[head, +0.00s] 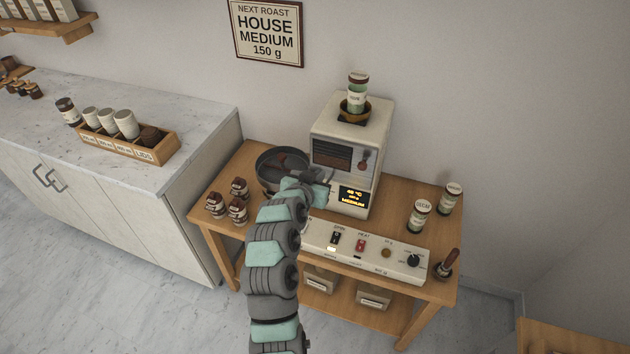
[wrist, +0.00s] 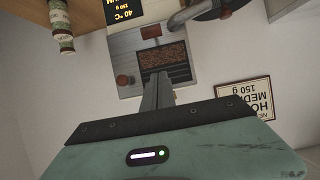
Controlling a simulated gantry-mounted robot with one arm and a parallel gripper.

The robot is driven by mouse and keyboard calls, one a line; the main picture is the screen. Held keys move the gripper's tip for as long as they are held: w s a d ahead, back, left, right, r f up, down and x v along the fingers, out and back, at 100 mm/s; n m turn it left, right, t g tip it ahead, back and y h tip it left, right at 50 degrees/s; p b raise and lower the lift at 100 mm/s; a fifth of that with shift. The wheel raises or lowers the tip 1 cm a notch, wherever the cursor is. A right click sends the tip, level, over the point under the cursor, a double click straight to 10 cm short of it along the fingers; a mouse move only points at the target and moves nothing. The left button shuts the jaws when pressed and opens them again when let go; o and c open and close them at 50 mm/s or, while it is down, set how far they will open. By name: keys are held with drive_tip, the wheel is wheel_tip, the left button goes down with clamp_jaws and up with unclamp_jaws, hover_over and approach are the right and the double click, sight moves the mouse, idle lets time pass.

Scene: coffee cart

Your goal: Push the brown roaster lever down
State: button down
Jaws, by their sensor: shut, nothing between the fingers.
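The roaster (head: 350,120) is a cream box with a dark window and a lit display reading 40 °C, 150 g, MEDIUM. A red-brown knobbed lever (head: 363,156) sits on its front, right of the window; the wrist view, upside down, shows this knob (wrist: 125,80) left of the window. A second brown handle (wrist: 151,32) shows on the other side of the window, towards the display; my gripper hides it in the head view. I cannot tell which is the named lever. My gripper (head: 325,177) is shut and empty, in front of the roaster, its fingertips (wrist: 160,76) over the window's edge.
A dark round pan (head: 268,168) stands left of the roaster, close to my gripper. A switch panel (head: 318,236) lies along the table's front. Small jars (head: 239,187) stand at left, labelled cans (head: 419,214) at right. A can stands in a cup on the roaster.

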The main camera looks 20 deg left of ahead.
sight(328, 181)
drive_tip(key=w+f, duration=0.3)
drive_tip(key=f, duration=0.3)
drive_tip(key=shift+w, duration=0.4)
drive_tip(key=shift+f, duration=0.15)
